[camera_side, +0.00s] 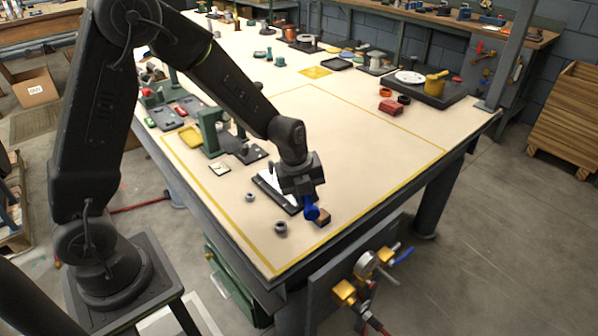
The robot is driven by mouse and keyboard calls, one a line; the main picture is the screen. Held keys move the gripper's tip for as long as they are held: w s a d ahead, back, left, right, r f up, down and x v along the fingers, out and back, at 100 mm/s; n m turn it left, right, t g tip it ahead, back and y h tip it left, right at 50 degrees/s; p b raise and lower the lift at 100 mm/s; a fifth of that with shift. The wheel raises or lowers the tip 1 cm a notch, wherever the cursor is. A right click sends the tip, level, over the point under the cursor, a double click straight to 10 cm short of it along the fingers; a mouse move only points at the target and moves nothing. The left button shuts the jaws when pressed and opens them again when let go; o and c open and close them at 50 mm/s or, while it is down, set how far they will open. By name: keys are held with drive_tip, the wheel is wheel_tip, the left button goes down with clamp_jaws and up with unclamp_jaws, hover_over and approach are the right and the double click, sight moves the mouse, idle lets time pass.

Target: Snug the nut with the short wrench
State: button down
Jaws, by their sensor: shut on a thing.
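My gripper (306,188) is low over the near part of the table, pointing down. It is shut on a blue piece (311,211), which looks like the short wrench, though its shape is too small to be sure. A small brown block (323,218) is right beside the blue piece; I cannot tell whether they touch. Two small grey nut-like rings stand on the table to the left, one farther back (250,197) and one nearer (281,228). I cannot tell which nut the task means. A dark plate with a white top (268,182) lies partly hidden behind my gripper.
Green fixtures (210,132) and small parts stand to the left. The table (370,160) right of my gripper is clear. Gauge and valves (367,264) hang below the front edge.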

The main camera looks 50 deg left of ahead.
drive_tip(key=shift+s+d, duration=0.15)
drive_tip(key=shift+d, duration=0.3)
drive_tip(key=w+n, duration=0.2)
drive_tip(key=w+d+n+y, duration=0.1)
drive_tip(key=w+n, duration=0.2)
drive_tip(key=shift+w+d+n, duration=0.1)
drive_tip(key=shift+d+n, duration=0.05)
drive_tip(key=shift+n, duration=0.15)
drive_tip(key=shift+f, duration=1.3)
drive_tip(key=shift+f, duration=0.45)
drive_tip(key=shift+f, duration=0.35)
drive_tip(key=shift+f, duration=0.3)
